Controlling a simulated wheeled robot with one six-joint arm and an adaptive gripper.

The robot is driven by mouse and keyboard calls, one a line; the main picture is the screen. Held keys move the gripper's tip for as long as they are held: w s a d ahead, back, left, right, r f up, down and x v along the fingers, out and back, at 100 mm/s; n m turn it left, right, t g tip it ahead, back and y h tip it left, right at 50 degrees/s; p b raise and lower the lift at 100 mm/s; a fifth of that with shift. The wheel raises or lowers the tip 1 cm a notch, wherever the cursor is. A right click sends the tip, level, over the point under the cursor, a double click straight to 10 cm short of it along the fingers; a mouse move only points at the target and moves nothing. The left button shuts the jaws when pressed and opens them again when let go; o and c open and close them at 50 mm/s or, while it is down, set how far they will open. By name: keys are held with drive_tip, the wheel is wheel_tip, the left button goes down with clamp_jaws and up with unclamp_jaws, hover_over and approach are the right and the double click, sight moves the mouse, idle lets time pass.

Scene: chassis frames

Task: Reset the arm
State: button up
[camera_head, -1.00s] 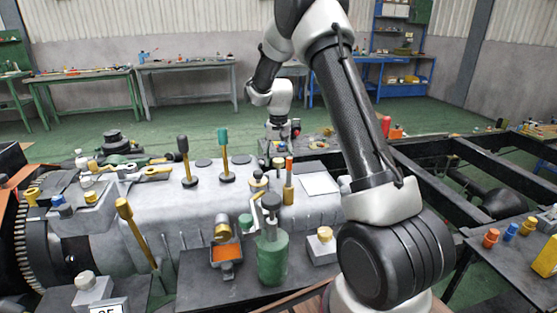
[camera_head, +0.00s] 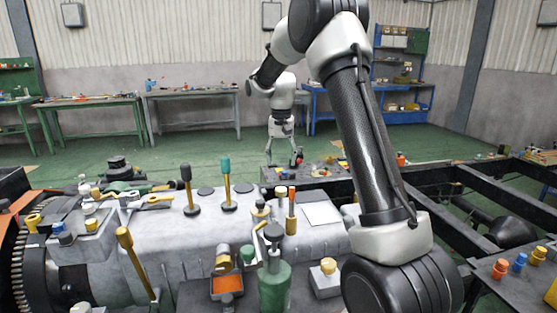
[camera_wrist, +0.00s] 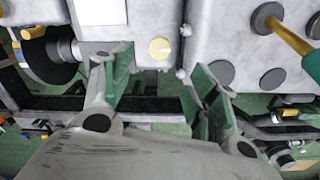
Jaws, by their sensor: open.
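My gripper (camera_head: 283,156) hangs pointing down at the end of my raised, folded arm, beyond the grey machine casing. In the wrist view my gripper (camera_wrist: 155,78) shows two green-padded fingers spread wide with nothing between them. Below and behind the fingers lie the casing's edge and the dark frame. The arm's elbow runs out of the top of the head view.
The grey casing (camera_head: 165,235) carries upright handles, including a green-topped one (camera_head: 226,180). A green bottle-like can (camera_head: 275,285) stands at the front. Dark frame beams (camera_head: 490,225) lie to the right. Open green floor (camera_head: 200,160) separates these from the wall benches.

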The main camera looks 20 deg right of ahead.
drive_tip(key=s+r+n+t, duration=0.1)
drive_tip(key=s+r, duration=0.2)
drive_tip(key=s, duration=0.9)
drive_tip(key=s+a+r+n+t, duration=0.1)
drive_tip(key=s+r+n, duration=0.1)
drive_tip(key=s, duration=1.1)
drive_tip(key=s+a+r+n+t, duration=0.1)
drive_tip(key=s+r, duration=0.3)
drive_tip(key=s, duration=0.9)
drive_tip(key=shift+r+n+t, duration=0.35)
drive_tip(key=shift+n+t, duration=0.25)
drive_tip(key=shift+n, duration=0.1)
